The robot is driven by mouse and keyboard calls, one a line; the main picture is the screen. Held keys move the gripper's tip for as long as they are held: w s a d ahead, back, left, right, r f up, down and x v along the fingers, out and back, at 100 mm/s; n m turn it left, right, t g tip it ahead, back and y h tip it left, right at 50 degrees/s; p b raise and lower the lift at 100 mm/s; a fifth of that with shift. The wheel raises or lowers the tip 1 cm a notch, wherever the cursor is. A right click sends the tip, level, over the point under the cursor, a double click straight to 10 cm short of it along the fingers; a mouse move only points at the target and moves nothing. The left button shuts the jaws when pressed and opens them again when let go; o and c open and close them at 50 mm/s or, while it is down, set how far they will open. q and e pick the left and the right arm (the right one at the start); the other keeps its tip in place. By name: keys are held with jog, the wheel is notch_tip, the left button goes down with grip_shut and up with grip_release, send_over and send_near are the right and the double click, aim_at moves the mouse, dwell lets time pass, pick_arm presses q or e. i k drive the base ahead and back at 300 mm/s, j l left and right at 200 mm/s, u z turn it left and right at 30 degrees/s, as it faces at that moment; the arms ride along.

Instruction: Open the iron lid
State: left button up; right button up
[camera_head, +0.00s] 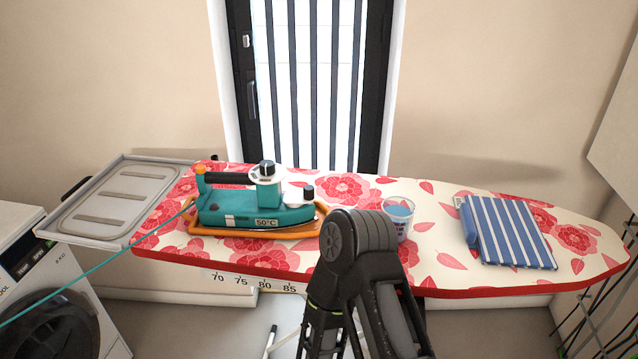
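A teal iron (243,214) rests on an orange-framed stand on the ironing board, its narrow end to the right and a "50°C" label on its side. A teal post rises from its top with a pale round cap and black knob (267,168). A second pale disc with a black knob (308,192) sits lower on the iron's right part. Which of these is the lid I cannot tell; both look seated. A dark link of one of my arms stands in front of the board, right of the iron. Neither gripper shows.
The floral ironing board (440,262) carries a clear cup of blue liquid (399,215) and a folded striped blue cloth (508,232). A grey tray (120,200) adjoins its left end. A teal cord (100,268) runs left from the iron. A washing machine (62,285) stands lower left.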

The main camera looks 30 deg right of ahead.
aim_at(307, 197)
jog(key=j+z, duration=0.15)
jog(key=z, duration=1.15)
